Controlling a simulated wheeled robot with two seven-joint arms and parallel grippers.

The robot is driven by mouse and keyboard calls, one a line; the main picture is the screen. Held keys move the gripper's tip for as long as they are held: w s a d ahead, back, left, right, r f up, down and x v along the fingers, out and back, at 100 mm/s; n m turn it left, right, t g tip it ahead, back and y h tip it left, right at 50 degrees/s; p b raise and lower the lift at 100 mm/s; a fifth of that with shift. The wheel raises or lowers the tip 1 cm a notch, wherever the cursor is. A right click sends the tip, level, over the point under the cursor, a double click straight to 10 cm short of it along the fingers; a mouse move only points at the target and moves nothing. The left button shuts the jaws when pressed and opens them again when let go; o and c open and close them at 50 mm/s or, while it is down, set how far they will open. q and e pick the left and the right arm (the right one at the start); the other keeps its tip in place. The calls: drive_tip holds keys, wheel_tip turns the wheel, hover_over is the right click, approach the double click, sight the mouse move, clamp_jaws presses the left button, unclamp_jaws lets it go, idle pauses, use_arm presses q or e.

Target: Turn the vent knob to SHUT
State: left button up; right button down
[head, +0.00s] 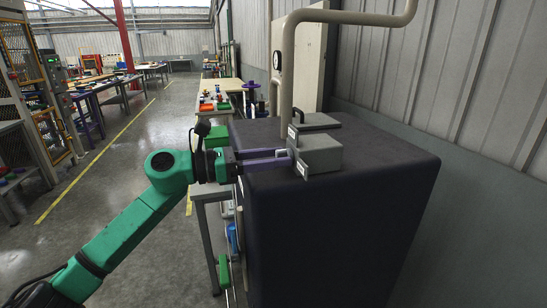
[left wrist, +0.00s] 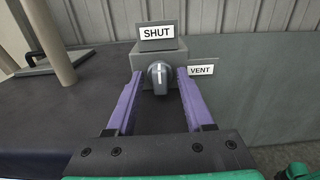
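The vent knob (left wrist: 159,77) is a dark grey dial on the front of a grey box (head: 320,155). Its white pointer line stands upright in the left wrist view, towards the SHUT sign (left wrist: 157,32) above it. The VENT sign (left wrist: 201,70) is to the knob's right. My left gripper (head: 291,158) has its purple fingers open at the box front; in the left wrist view (left wrist: 160,74) they stand on either side of the knob with a gap at each side. The knob is hidden in the head view.
The box sits on a large dark cabinet (head: 340,220). A beige pipe (head: 287,75) rises behind it, with a dark handle (head: 315,119) on a plate beside it. A corrugated wall runs along the right. Open floor and workbenches lie to the left.

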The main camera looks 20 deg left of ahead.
use_arm(q)
drive_tip(key=shift+s+a+f, duration=0.1)
drive_tip(key=shift+a, duration=0.15)
drive_tip(key=b+v, duration=0.8)
drive_tip(key=v, duration=0.6)
drive_tip(key=shift+b, duration=0.3)
